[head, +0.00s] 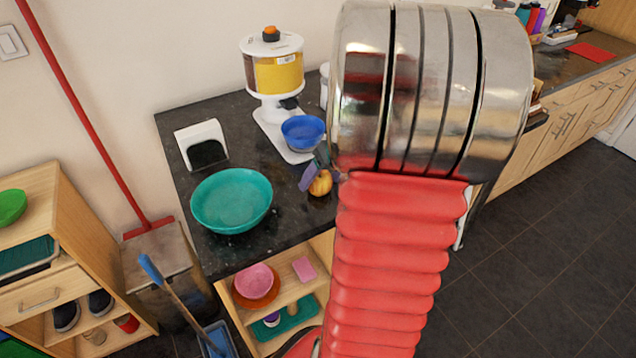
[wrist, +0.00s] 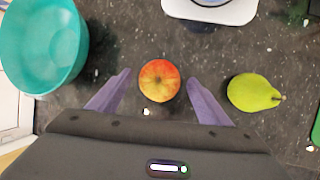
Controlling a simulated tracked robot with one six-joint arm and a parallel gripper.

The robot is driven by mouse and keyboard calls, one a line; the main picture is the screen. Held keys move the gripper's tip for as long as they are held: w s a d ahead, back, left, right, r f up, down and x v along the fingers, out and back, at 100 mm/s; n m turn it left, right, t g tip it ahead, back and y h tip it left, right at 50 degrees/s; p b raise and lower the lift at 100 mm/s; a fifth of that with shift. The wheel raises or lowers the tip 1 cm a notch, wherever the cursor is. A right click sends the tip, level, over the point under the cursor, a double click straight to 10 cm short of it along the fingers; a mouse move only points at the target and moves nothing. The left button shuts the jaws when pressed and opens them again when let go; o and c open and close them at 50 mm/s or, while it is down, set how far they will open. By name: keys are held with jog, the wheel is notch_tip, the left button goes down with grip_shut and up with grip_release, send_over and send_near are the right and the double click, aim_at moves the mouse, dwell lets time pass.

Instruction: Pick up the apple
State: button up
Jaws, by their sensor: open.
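The apple (wrist: 159,80), red and yellow, sits on the dark granite counter in the middle of the wrist view. My gripper (wrist: 158,84) is open, with one purple finger on each side of the apple and a gap to each. In the head view the apple (head: 320,183) shows beside my gripper's purple finger (head: 307,177). My red arm hides the counter to the right of it there.
A teal bowl (wrist: 42,42) stands left of the apple, and a green pear (wrist: 254,93) lies to its right. A white dispenser (head: 273,75) with a blue bowl (head: 302,131) stands behind. A white holder (head: 202,143) stands at the back left. The counter's front edge is close.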

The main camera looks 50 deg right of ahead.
aim_at(323, 175)
jog(key=shift+c, duration=0.5)
jog(key=c, duration=1.1)
notch_tip(323, 175, up, 10)
dwell(0.4)
